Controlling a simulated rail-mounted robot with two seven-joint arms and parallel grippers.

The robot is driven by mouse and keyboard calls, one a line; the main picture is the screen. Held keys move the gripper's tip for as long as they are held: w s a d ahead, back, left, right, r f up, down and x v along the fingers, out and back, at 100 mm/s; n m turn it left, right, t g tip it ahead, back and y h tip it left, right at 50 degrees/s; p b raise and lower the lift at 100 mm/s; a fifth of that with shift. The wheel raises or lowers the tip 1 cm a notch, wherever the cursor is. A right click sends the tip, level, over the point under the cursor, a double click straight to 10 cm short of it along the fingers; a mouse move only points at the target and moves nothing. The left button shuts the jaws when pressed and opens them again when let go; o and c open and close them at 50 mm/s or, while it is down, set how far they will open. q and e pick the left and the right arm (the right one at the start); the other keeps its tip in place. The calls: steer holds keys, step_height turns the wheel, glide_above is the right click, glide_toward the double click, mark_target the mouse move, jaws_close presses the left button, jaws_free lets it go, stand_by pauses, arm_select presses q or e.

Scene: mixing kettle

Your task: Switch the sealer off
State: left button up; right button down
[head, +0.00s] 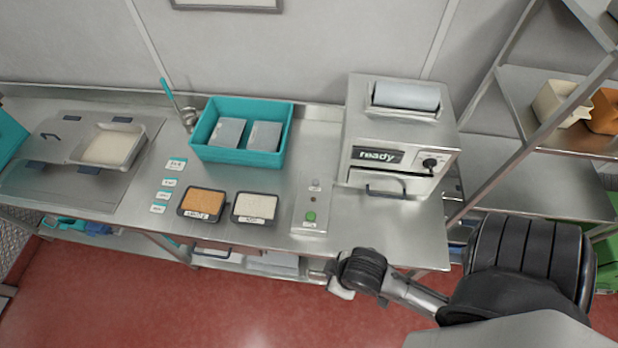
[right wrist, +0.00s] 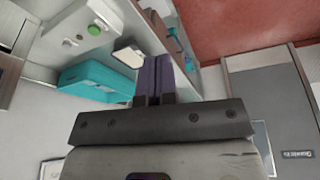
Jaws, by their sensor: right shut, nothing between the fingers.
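The sealer (head: 395,140) is a metal box at the right end of the steel table in the head view. Its dark display reads "ready". A black knob (head: 429,164) sits on its front right, above a bar handle (head: 386,191). A grey control box (head: 312,205) with a lit green button (head: 310,216) stands left of the sealer. That button also shows in the right wrist view (right wrist: 94,29). My right gripper (head: 341,290) is in front of the table edge, apart from the sealer and box. Its dark fingers (right wrist: 154,78) are shut and empty.
A teal bin (head: 240,157) holds two grey packs. Two trays of orange-brown (head: 203,203) and white (head: 255,207) contents sit left of the control box. A metal shelf rack (head: 540,100) stands at the right. Bare table lies between the control box and sealer.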

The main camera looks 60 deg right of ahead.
steer(key=shift+a, duration=0.1)
steer(key=w+d+f+m+t+b, duration=0.1)
steer(key=w+d+f+m, duration=0.2)
steer(key=w+d+m, duration=0.6)
steer(key=w+d+f+m+t+h, duration=0.1)
steer(key=w+d+f+m, duration=0.3)
steer(key=d, duration=1)
steer(key=w+d+f+m+t+b, duration=0.1)
steer(key=w+d+m, duration=0.65)
steer(key=d, duration=0.35)
steer(key=w+f+m+t+y, duration=0.2)
steer(key=w+f+m, duration=0.2)
steer(key=m, duration=0.3)
steer(key=shift+w+a+f+t+b, duration=0.15)
steer(key=shift+w+a+t+b, duration=0.2)
steer(key=shift+w, duration=0.45)
